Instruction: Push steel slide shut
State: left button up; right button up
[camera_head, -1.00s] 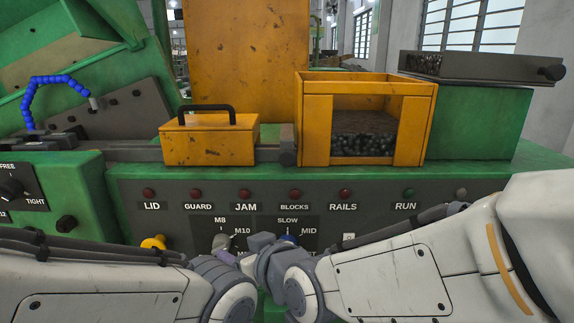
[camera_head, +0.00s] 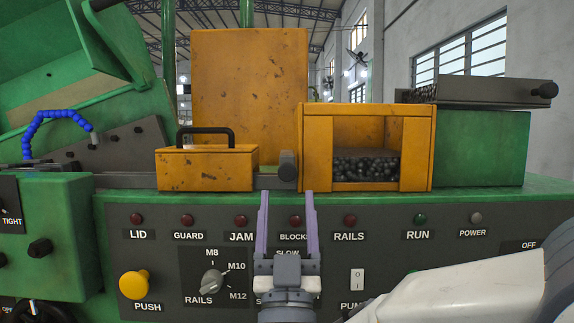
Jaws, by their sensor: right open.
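My right gripper (camera_head: 287,196) is open and empty at the middle of the control panel. A second grey steel piece, a shallow tray (camera_head: 485,92) with a dark knob (camera_head: 545,90), lies at the upper right. I cannot tell which is the steel slide. My left gripper is out of view.
The green panel carries lamps, a yellow push button (camera_head: 134,285) and a selector dial (camera_head: 212,282). A blue hose (camera_head: 45,118) curves at left.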

aim_at(287, 156)
jog(key=p+x, duration=0.2)
jog(key=x, duration=0.8)
grip_shut()
dwell(1.2)
